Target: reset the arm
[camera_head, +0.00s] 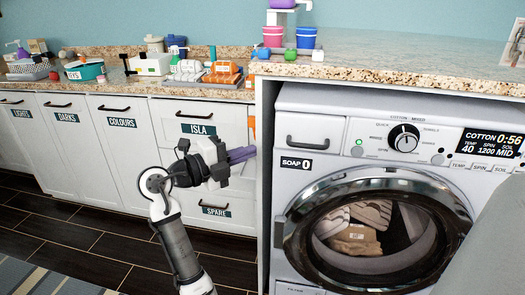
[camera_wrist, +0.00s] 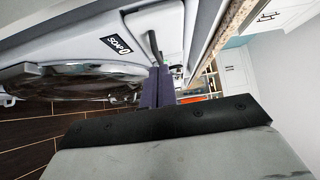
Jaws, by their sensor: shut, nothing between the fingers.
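My gripper (camera_head: 241,155) is at the end of my bent arm, in front of the white drawers left of the washing machine. Its purple-grey fingers point right and are together with nothing between them. In the wrist view the fingers (camera_wrist: 158,88) lie side by side, pointing along the machine's front edge. The washing machine (camera_head: 330,150) has its round door (camera_head: 375,235) shut, with striped and tan laundry inside.
A speckled counter (camera_head: 400,75) runs above the machine and along the drawers (camera_head: 125,130). It holds a green tub (camera_head: 85,73), a white box (camera_head: 150,65), and cups (camera_head: 306,38). Dark floor tiles (camera_head: 80,235) and a striped rug (camera_head: 40,280) lie at lower left.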

